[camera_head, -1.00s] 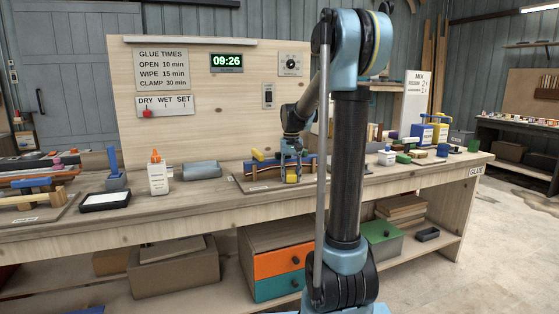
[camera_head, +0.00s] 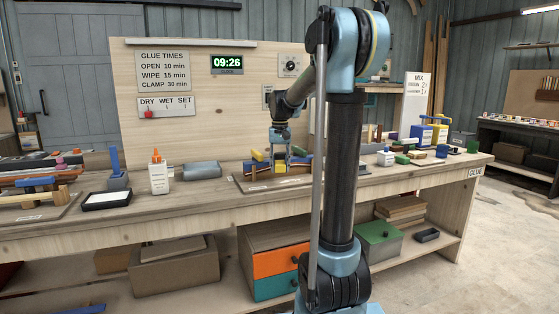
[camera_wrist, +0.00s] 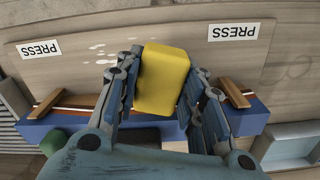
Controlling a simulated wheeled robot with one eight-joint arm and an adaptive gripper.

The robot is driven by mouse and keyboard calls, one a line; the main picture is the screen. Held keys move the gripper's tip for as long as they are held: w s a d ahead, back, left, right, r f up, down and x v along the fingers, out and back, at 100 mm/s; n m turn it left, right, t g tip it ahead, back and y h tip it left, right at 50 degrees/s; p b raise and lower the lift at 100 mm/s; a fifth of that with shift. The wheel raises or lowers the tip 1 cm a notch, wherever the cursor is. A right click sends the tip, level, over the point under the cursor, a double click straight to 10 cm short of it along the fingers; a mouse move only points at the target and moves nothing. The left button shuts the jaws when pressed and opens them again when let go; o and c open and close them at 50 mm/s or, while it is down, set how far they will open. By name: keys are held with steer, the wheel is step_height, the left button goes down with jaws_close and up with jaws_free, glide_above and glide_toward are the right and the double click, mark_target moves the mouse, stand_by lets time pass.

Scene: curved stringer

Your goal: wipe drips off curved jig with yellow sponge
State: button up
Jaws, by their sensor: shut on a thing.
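My gripper (camera_head: 280,164) is over the board at the middle of the bench, shut on the yellow sponge (camera_wrist: 163,79). In the wrist view (camera_wrist: 160,85) its two fingers press the sponge from both sides. The curved jig (camera_wrist: 60,120) is a blue block with wooden strips across it, partly hidden behind my gripper and the sponge. It also shows in the head view (camera_head: 256,169). White drips or smears (camera_wrist: 97,52) lie on the wooden base to the left of the sponge. I cannot tell whether the sponge touches the jig.
Two PRESS labels (camera_wrist: 234,31) mark the board. A glue bottle (camera_head: 159,173), a grey roll (camera_head: 202,170) and a black-framed tray (camera_head: 107,200) stand to the left. The bench front strip is clear.

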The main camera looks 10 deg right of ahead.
mark_target(280, 163)
steer(key=shift+r, duration=1.5)
